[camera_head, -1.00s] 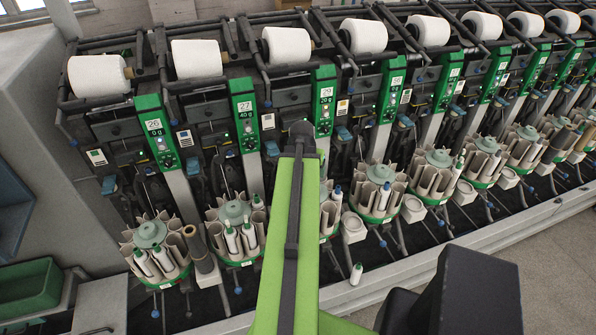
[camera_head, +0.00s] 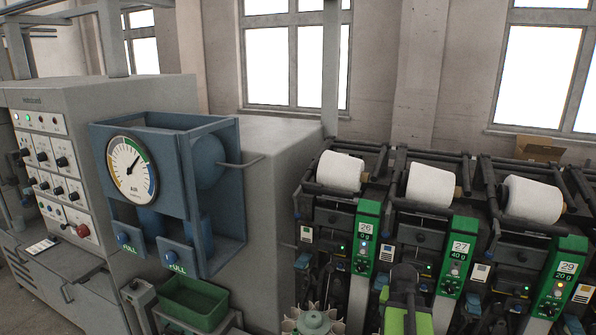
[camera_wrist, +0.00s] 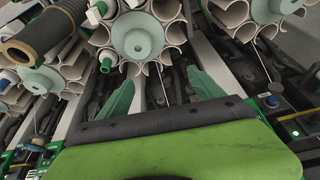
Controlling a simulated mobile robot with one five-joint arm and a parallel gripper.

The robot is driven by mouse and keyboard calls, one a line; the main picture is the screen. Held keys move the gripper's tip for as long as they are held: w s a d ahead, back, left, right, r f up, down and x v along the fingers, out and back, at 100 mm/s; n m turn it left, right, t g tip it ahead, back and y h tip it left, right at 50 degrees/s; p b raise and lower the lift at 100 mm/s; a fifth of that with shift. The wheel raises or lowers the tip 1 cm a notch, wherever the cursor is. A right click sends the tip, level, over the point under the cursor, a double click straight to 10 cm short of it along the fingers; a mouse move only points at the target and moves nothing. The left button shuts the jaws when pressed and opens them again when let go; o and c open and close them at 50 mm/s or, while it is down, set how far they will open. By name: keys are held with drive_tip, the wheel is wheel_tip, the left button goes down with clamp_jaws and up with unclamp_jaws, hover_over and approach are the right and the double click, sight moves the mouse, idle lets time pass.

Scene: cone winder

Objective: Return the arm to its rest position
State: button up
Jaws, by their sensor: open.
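My arm (camera_head: 405,303) shows at the bottom of the head view, its green link in front of the winding units. My gripper (camera_wrist: 160,90) is in the wrist view, with its two green fingers apart and nothing seen between them. Beyond the fingers is a round bobbin magazine (camera_wrist: 137,38) with a pale green hub and cream pockets. The gripper itself does not show in the head view.
Winding units with white yarn cones (camera_head: 340,172) line the right. A blue frame with a pressure gauge (camera_head: 131,167) and a control cabinet (camera_head: 60,150) stand at left. A green bin (camera_head: 193,303) sits low in the middle.

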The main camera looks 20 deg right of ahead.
drive_tip(key=w+a+f+n+y+b, duration=0.15)
drive_tip(key=w+a, duration=0.25)
drive_tip(key=a, duration=0.6)
drive_tip(key=w+a+f+n, duration=0.1)
drive_tip(key=w+a+n, duration=0.25)
drive_tip(key=a, duration=0.55)
drive_tip(key=w+a+f+n+y+b, duration=0.1)
drive_tip(key=w+a, duration=0.3)
drive_tip(key=a, duration=0.6)
drive_tip(key=s+a+n+g, duration=0.1)
drive_tip(key=s+a+n, duration=0.1)
drive_tip(key=a, duration=0.4)
drive_tip(key=s+a+f+n+g+y, duration=0.1)
drive_tip(key=s+a+n, duration=0.1)
drive_tip(key=a, duration=0.5)
drive_tip(key=shift+s+a+f+n+g, duration=0.3)
drive_tip(key=shift+s+n, duration=0.1)
drive_tip(key=shift+s, duration=0.15)
